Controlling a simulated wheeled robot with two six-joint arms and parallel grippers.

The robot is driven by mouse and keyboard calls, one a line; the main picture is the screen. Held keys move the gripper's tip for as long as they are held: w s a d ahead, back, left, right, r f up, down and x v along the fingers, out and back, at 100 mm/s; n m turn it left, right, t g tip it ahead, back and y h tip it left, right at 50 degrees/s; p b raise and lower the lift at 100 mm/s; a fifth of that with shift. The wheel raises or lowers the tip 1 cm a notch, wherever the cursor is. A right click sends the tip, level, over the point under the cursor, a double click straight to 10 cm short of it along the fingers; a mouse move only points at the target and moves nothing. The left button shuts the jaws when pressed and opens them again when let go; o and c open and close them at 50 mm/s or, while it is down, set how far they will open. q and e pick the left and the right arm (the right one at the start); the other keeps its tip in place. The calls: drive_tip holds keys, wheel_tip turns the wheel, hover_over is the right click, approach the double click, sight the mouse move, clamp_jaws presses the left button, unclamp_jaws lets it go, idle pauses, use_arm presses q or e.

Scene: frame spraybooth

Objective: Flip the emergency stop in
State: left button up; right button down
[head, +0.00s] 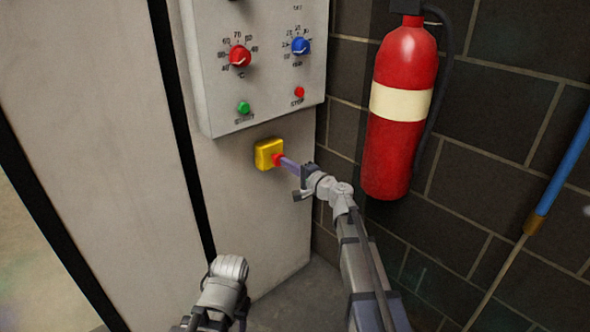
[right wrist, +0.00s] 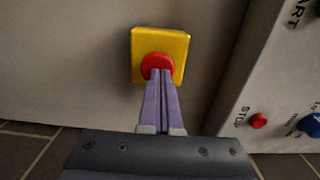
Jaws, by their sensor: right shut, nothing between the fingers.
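The emergency stop is a yellow box (head: 264,152) with a red round button, mounted on the grey cabinet wall below the control panel. In the right wrist view the yellow box (right wrist: 174,44) shows whole, and the red button (right wrist: 157,64) is partly covered by my fingertips. My right gripper (head: 283,161) is shut with nothing between its fingers. Its fingertips (right wrist: 161,74) point straight at the button and appear to touch it or sit just in front of it; I cannot tell which. My left arm shows at the bottom of the head view, but its fingers are not visible.
The control panel (head: 264,90) above carries a red dial (head: 240,56), a blue dial (head: 300,46), a green button (head: 243,107) and a small red stop button (head: 299,92). A fire extinguisher (head: 405,150) hangs on the dark block wall, close to my right arm. A blue-handled pole (head: 564,165) leans at far right.

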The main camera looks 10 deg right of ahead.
drive_tip(key=shift+w+a, duration=0.15)
drive_tip(key=shift+w, duration=0.05)
drive_tip(key=shift+x, duration=0.85)
use_arm(q)
drive_tip(key=shift+s+d, duration=0.25)
drive_tip(key=shift+d, duration=0.55)
use_arm(e)
drive_tip(key=v, duration=1.4)
drive_tip(key=shift+s+f, duration=0.1)
